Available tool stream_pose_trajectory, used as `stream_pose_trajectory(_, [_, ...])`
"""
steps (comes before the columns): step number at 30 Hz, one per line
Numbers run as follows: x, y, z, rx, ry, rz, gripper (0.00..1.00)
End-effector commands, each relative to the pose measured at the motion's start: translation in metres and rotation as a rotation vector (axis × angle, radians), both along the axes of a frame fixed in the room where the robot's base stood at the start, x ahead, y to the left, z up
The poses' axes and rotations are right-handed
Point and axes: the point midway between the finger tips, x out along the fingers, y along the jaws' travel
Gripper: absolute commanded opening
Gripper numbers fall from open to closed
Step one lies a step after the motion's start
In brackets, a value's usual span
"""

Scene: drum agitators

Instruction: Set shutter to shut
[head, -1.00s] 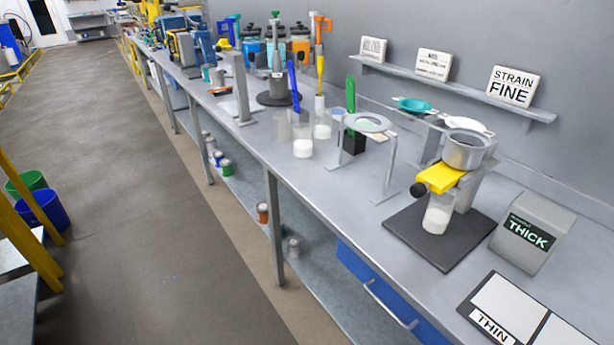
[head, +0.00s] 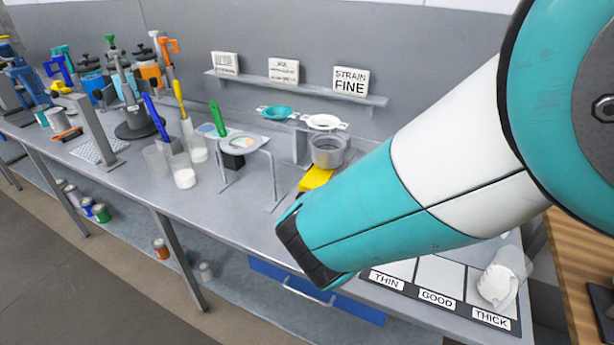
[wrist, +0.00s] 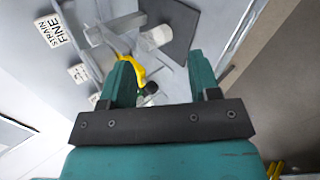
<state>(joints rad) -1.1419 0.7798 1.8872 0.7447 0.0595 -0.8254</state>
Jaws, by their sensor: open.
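The yellow shutter (head: 316,178) sits under the grey metal cup (head: 328,150) on its stand. In the head view my arm covers its front part and the knob. The yellow shutter (wrist: 137,70) also shows in the wrist view, with a black knob (wrist: 150,88) at its end. My gripper (wrist: 160,62) is open and empty. The yellow piece and knob appear between its fingers, close to the left finger; I cannot tell the depth gap. A white container (wrist: 155,38) shows beyond the fingers. The head view does not show my gripper's fingers.
A ring stand (head: 247,145) and a clear beaker with white contents (head: 183,172) stand to the left. A shelf (head: 300,90) with signs, one reading "STRAIN FINE" (head: 350,80), runs along the wall. A board marked THIN, GOOD, THICK (head: 437,297) lies at the right.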

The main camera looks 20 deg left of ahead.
Motion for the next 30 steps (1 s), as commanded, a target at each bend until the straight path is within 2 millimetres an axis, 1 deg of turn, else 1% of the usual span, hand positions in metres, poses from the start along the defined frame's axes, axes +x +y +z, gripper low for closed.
stream_pose_trajectory(1, [-0.012,0.026,-0.001,-0.083,-0.081,0.104,0.56])
stream_pose_trajectory(3, [-0.027,0.054,-0.005,-0.185,-0.202,0.226,0.56])
stream_pose_trajectory(6, [-0.049,0.083,-0.008,-0.302,-0.346,0.360,0.56])
stream_pose_trajectory(9, [-0.066,0.100,-0.010,-0.378,-0.445,0.446,0.56])
stream_pose_trajectory(11, [-0.072,0.105,-0.012,-0.406,-0.480,0.474,0.56])
stream_pose_trajectory(13, [-0.073,0.109,-0.013,-0.422,-0.502,0.490,0.56])
stream_pose_trajectory(17, [-0.061,0.112,-0.019,-0.427,-0.508,0.491,0.56])
stream_pose_trajectory(20, [-0.042,0.115,-0.025,-0.425,-0.508,0.487,0.56])
stream_pose_trajectory(30, [0.032,0.130,-0.048,-0.422,-0.506,0.486,0.56])
